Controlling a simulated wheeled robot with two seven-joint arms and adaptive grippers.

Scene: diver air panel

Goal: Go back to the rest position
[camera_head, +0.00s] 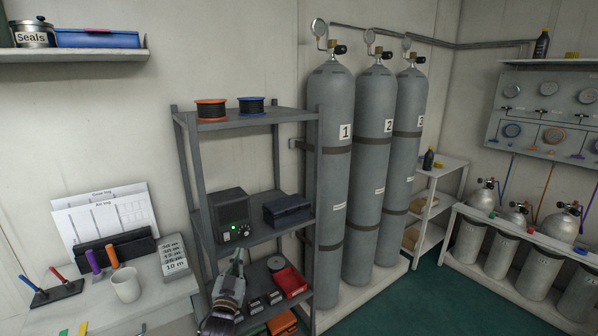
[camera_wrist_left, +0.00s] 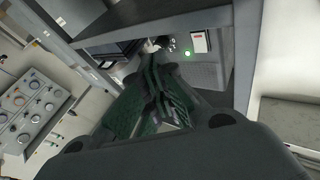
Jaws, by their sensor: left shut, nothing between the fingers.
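My left gripper (camera_head: 237,262) is in front of the grey shelf rack (camera_head: 184,150) at the lower middle of the head view. Its fingers are together and empty. In the left wrist view the closed fingers (camera_wrist_left: 160,88) point towards the rack. A dark box with a green light (camera_head: 231,214) on the middle shelf is just above and behind the gripper. The green light also shows in the left wrist view. I cannot tell if the gripper touches anything. My right gripper is in neither view.
A white mug (camera_head: 125,284) and a slotted rack with pens stand on the left desk. A red box (camera_head: 291,281) lies right of my gripper on a lower shelf. Several tall grey cylinders (camera_head: 345,185) stand right of the rack. The green floor (camera_head: 420,308) at right is clear.

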